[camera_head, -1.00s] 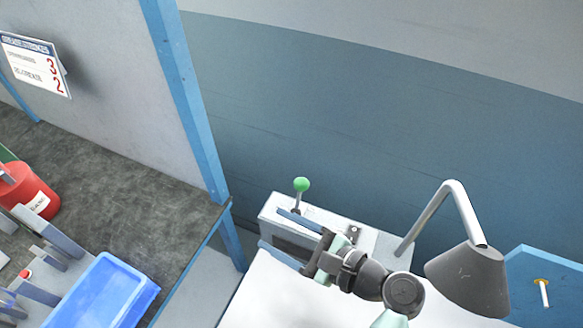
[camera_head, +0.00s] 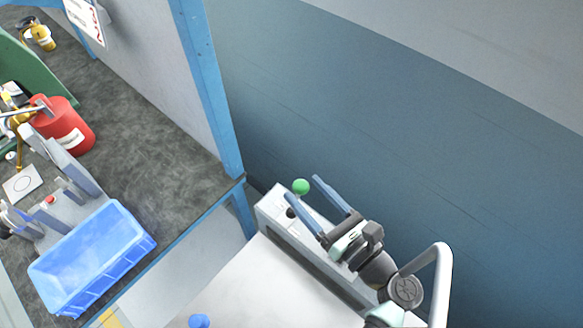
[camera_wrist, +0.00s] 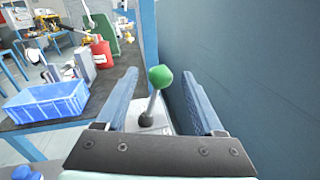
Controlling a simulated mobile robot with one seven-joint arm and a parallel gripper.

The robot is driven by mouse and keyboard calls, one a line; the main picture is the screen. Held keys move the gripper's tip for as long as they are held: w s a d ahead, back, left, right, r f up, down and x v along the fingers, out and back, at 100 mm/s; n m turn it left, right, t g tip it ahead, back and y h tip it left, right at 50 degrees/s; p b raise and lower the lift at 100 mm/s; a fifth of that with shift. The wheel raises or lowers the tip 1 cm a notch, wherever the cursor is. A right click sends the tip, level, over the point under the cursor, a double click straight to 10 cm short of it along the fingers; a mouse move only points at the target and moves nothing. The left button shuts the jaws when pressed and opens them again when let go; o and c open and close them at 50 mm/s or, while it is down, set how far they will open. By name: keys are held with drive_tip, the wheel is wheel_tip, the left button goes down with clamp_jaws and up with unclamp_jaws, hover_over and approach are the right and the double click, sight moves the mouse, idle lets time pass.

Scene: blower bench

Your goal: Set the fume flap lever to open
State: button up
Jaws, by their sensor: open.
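The fume flap lever has a green ball knob (camera_head: 300,186) on a thin grey stem, rising from a dark boot on the light grey housing (camera_head: 271,207) at the back of the white bench. In the wrist view the green knob (camera_wrist: 160,77) and stem stand between my two blue fingers, the stem leaning slightly, knob to the right of its base. My gripper (camera_head: 317,201) is open, its fingers pointing at the lever from the right, one on each side. A gap shows between the knob and each finger in the wrist view. Contact lower on the stem cannot be told.
A blue post (camera_head: 206,90) and a dark worktop (camera_head: 150,150) stand to the left, with a blue bin (camera_head: 92,258) and a red can (camera_head: 66,126). The blue-grey wall (camera_head: 400,150) is close behind the lever. The white bench top (camera_head: 240,290) is largely clear.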

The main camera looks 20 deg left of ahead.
sight(296, 181)
drive_tip(key=x, duration=0.6)
drive_tip(key=shift+p, duration=0.35)
clamp_jaws()
drive_tip(key=shift+d, duration=0.1)
idle(0.9)
